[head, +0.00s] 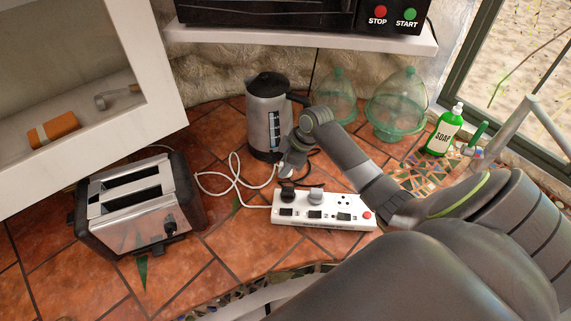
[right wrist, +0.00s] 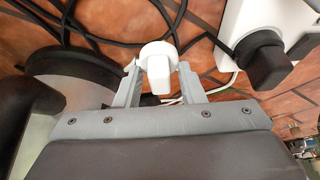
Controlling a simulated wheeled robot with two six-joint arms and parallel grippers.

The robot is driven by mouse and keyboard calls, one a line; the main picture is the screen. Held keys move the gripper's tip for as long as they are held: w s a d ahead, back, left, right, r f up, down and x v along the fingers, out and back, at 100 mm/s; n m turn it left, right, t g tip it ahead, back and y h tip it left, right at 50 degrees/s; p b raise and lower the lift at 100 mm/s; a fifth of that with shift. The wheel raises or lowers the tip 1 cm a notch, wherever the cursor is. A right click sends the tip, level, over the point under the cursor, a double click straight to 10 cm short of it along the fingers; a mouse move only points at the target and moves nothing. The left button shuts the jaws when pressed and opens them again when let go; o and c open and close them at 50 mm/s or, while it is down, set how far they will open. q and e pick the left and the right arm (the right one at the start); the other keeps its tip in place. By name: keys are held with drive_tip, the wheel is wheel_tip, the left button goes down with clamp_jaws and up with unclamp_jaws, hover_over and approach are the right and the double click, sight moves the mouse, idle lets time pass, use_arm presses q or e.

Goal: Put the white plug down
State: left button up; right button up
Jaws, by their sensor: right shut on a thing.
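In the right wrist view my right gripper (right wrist: 158,78) is shut on the white plug (right wrist: 158,60), which sits between its two fingertips with its cord running up and away. In the head view this gripper (head: 287,170) is low over the tiled counter, between the kettle and the power strip, and mostly hides the plug. I cannot tell whether the plug touches the tiles. The white power strip (head: 300,222) lies just in front of the gripper. My left gripper is not in view.
The kettle (head: 266,118) stands behind the gripper. A toaster (head: 135,207) is left, a soap bottle (head: 444,132) and glass domes (head: 397,105) right. White cord loops across tiles left of the gripper.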

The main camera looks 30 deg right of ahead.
drive_tip(key=shift+f, duration=0.45)
drive_tip(key=shift+f, duration=0.1)
drive_tip(key=o, duration=1)
drive_tip(key=shift+b+v, duration=1.45)
drive_tip(key=shift+v, duration=4.7)
